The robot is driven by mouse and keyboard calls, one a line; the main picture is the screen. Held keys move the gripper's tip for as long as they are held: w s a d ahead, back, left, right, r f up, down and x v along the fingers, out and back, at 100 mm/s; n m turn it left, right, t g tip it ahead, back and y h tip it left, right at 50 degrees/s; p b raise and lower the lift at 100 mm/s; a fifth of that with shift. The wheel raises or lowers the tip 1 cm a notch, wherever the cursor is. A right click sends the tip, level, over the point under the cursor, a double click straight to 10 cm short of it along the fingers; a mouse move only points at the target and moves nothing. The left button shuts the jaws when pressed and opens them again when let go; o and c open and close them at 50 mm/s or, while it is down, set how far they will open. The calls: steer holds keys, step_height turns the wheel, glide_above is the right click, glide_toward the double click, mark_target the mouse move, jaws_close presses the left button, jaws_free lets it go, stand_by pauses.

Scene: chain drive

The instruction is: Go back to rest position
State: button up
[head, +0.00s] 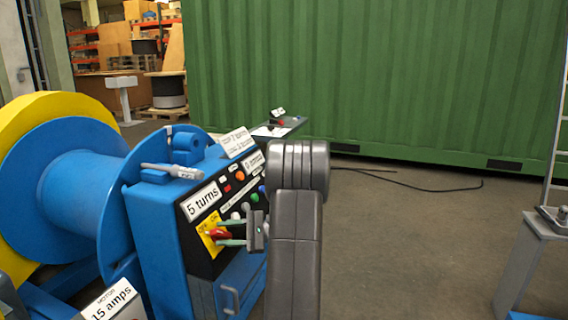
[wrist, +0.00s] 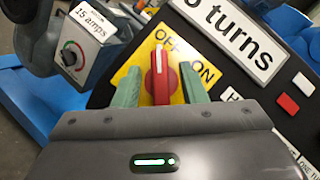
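My gripper (head: 228,237) is in front of the blue machine's control panel in the head view. Its two green fingers are apart, also seen in the wrist view (wrist: 160,90). A red rotary switch (wrist: 161,76) on a yellow OFF/ON plate (wrist: 128,72) appears between the fingertips. My grey arm hides part of the panel's right side in the head view.
The blue machine cabinet (head: 160,245) carries a "5 turns" sign (head: 203,202) and coloured buttons. A blue and yellow reel (head: 80,190) stands left. A "15 amps" box (head: 112,303) is at lower left. A grey stand (head: 530,255) is right.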

steer(key=w+d+p, duration=0.1)
steer(key=d+p, duration=0.3)
steer(key=d, duration=1)
steer(key=a+b, duration=0.1)
steer(key=a, duration=0.3)
steer(key=a+b, duration=0.2)
steer(key=a, duration=0.3)
steer(key=s+a+b, duration=0.1)
steer(key=a, duration=0.4)
steer(key=shift+f, duration=0.1)
steer(key=shift+m+t+b, duration=0.3)
steer(key=shift+m, duration=0.3)
steer(key=m+t+y, duration=0.1)
steer(key=m+t, duration=0.1)
steer(key=m, duration=0.1)
steer(key=m+t, duration=0.2)
steer(key=m, duration=0.2)
steer(key=shift+t+b, duration=0.3)
steer(key=shift+m, duration=0.3)
